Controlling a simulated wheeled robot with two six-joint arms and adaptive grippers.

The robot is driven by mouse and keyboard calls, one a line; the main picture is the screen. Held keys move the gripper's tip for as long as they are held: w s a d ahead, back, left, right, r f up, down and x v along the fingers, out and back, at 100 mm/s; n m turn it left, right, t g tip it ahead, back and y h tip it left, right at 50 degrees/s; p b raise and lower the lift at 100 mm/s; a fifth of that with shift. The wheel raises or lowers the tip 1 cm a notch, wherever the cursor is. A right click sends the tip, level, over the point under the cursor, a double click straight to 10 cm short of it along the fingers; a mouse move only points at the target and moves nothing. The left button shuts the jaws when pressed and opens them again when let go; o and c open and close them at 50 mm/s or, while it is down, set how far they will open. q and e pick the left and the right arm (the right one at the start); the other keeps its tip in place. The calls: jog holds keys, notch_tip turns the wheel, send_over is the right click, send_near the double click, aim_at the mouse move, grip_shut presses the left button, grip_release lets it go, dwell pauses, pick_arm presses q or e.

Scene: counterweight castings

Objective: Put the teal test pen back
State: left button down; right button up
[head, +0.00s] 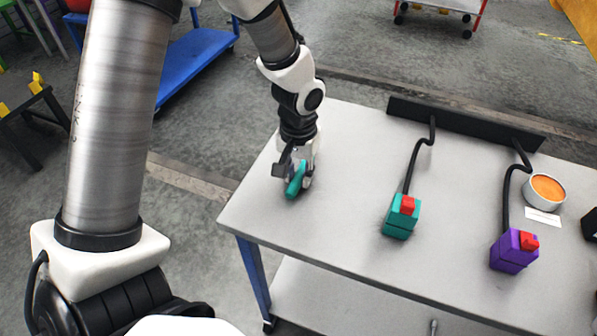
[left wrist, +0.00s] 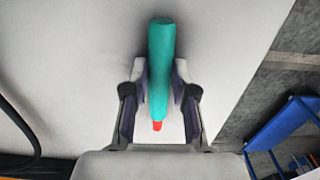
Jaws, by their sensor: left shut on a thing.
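The teal test pen (head: 295,182) is in my left gripper (head: 297,176) over the left end of the table. In the left wrist view the pen (left wrist: 160,60) lies between the two fingers of the left gripper (left wrist: 160,95), with its red tip toward the palm side. Whether the pen touches the table I cannot tell. A teal block with a red top (head: 401,217) stands on the table to the right, with a black cable running from it. A purple block with a red top (head: 513,252) stands further right with its own cable. My right gripper is not in view.
A black rail (head: 465,122) runs along the table's back edge, where both cables end. A round tin with orange contents (head: 545,190) and a white card (head: 542,217) are at the right. The tabletop (head: 345,190) is bare between my left gripper and the teal block.

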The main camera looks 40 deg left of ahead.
aim_at(299, 174)
pick_arm(q)
jog(key=shift+f, duration=0.15)
jog(key=c, duration=0.9)
grip_release()
jog(key=shift+w+f, duration=0.1)
jog(key=shift+w, duration=0.05)
jog(key=shift+c, duration=0.2)
jog(key=shift+r, duration=0.35)
notch_tip(299, 174, up, 12)
jog(key=shift+f, duration=0.1)
